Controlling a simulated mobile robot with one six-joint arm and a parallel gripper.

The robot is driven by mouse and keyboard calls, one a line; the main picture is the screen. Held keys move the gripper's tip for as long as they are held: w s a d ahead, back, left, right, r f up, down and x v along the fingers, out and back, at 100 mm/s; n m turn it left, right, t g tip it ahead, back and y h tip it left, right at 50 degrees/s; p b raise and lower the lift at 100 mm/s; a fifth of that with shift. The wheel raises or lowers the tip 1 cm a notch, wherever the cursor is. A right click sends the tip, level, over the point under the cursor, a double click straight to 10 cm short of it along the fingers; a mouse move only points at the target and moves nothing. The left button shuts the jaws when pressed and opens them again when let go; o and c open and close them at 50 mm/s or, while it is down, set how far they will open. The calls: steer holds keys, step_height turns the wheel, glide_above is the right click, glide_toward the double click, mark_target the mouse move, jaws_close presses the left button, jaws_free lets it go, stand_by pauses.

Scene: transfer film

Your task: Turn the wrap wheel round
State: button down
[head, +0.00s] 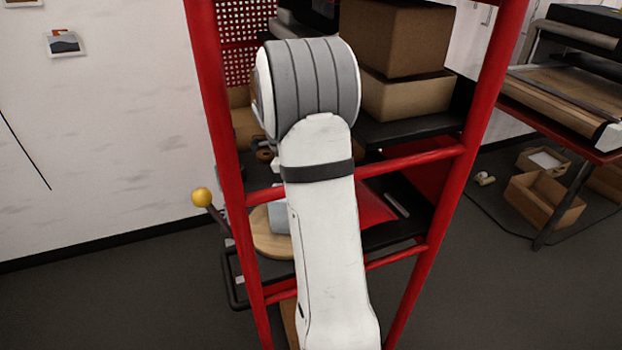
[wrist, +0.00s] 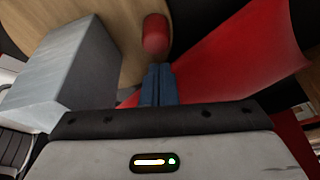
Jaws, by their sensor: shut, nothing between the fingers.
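The wrap wheel appears to be the round wooden disc (head: 268,243), partly hidden behind my arm in the head view. In the wrist view the wooden disc (wrist: 115,25) fills the upper left, with a rounded red knob (wrist: 154,36) at its right edge. A grey box (wrist: 62,65) covers part of the disc. My gripper (wrist: 157,70) has its blue fingers shut together with nothing between them. The tips point at the knob from just below it in the picture; I cannot tell whether they touch it. The gripper is hidden behind my arm in the head view.
A red frame (head: 478,115) stands around my arm, with crossbars close by. Cardboard boxes (head: 395,40) sit on a shelf above. A lever with a yellow ball (head: 201,197) sticks out at left. A red panel (wrist: 235,55) lies right of the fingers.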

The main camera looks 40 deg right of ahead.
steer(key=shift+w+a, duration=0.2)
steer(key=shift+w, duration=0.1)
steer(key=shift+w+a+f+n+b, duration=0.2)
steer(key=shift+w+a+n+b, duration=0.2)
steer(key=shift+n+b, duration=0.3)
steer(key=shift+w+a+r, duration=0.2)
steer(key=shift+w+a, duration=0.05)
steer(key=shift+w, duration=0.1)
steer(key=s+d+b, duration=0.1)
steer(key=s+d, duration=0.2)
steer(key=shift+d+b, duration=0.1)
steer(key=shift+b, duration=0.25)
steer(key=v, duration=1)
steer(key=shift+a, duration=0.35)
